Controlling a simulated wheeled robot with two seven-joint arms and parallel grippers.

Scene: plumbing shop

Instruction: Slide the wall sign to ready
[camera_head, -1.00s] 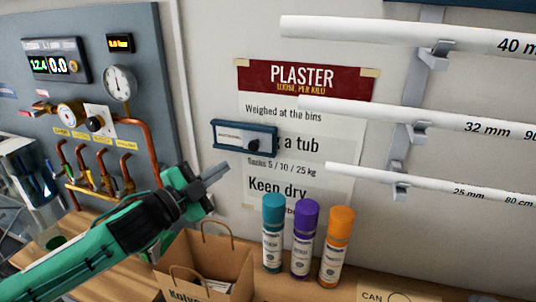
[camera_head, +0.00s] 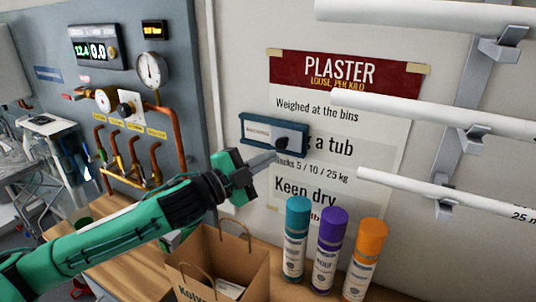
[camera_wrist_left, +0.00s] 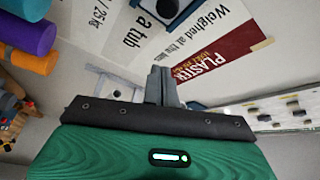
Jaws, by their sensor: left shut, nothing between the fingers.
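The wall sign (camera_head: 258,132) is a small blue-framed slider with a pale label on its left and a dark round knob (camera_head: 283,143) right of its middle. It is fixed on the wall over a plaster poster. The label's text is too small to read. My left gripper (camera_head: 272,157) is shut and empty, its fingertips just below the sign and near the knob; I cannot tell whether they touch it. In the left wrist view the shut fingers (camera_wrist_left: 163,88) point up towards the sign (camera_wrist_left: 172,18), which is partly cut off at the top edge. My right gripper does not show.
Teal (camera_head: 295,240), purple (camera_head: 328,250) and orange (camera_head: 364,260) cans stand below the poster (camera_head: 385,150). A paper bag (camera_head: 230,262) is on the wooden counter. White pipes (camera_head: 430,112) on brackets jut at right; a gauge panel (camera_head: 185,60) is at left.

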